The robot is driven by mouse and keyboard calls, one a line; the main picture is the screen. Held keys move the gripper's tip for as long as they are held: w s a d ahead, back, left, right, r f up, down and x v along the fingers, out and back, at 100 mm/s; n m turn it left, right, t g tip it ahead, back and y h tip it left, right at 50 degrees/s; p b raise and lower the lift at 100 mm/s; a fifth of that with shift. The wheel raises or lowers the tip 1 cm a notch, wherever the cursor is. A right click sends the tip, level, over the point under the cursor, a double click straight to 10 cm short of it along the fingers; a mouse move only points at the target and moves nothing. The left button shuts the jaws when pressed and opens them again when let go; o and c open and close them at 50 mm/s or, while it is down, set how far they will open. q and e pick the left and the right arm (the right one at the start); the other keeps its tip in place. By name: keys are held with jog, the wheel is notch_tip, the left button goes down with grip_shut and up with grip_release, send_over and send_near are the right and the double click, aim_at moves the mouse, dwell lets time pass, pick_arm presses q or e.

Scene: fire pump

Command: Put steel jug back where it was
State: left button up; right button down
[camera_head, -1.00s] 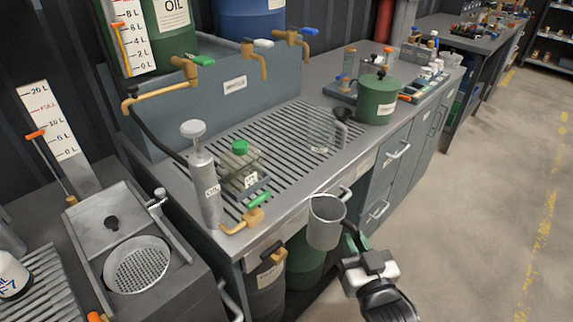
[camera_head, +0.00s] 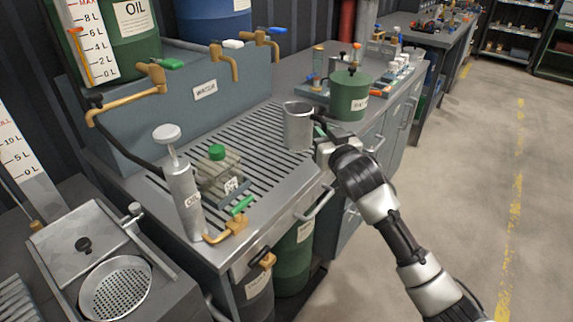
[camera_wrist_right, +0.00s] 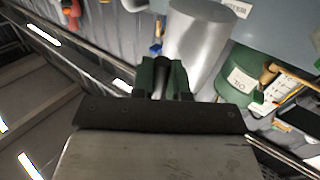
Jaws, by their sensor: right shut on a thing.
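The steel jug (camera_head: 298,128) is a grey, open-topped metal cylinder, upright at the right end of the slotted drain grate (camera_head: 262,160). I cannot tell whether its base touches the grate. My right gripper (camera_head: 323,130) is shut on the jug's dark handle, on the jug's right side. In the right wrist view the jug (camera_wrist_right: 197,45) stands beyond the green-padded fingers of my right gripper (camera_wrist_right: 163,80); the fingers hide most of the handle. My left gripper is not in view.
A green can (camera_head: 348,95) stands just behind and right of the jug. Brass taps (camera_head: 225,62) overhang behind. The grate's middle is clear.

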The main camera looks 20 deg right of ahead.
aim_at(291, 146)
jog(key=a+f, duration=0.1)
jog(key=a, duration=0.1)
jog(key=w+a+f, duration=0.1)
jog(key=a, duration=0.1)
jog(key=w+a+f, duration=0.1)
jog(key=a+f, duration=0.1)
jog(key=a, duration=0.1)
jog(key=shift+w+f, duration=0.1)
jog(key=shift+w, duration=0.05)
jog(key=shift+f+b, duration=0.35)
jog(key=shift+f, duration=1.7)
jog(key=shift+f, duration=0.1)
jog(key=c, duration=1.1)
grip_release()
jog(key=s, duration=0.8)
jog(key=s+d, duration=0.1)
jog(key=s, duration=0.3)
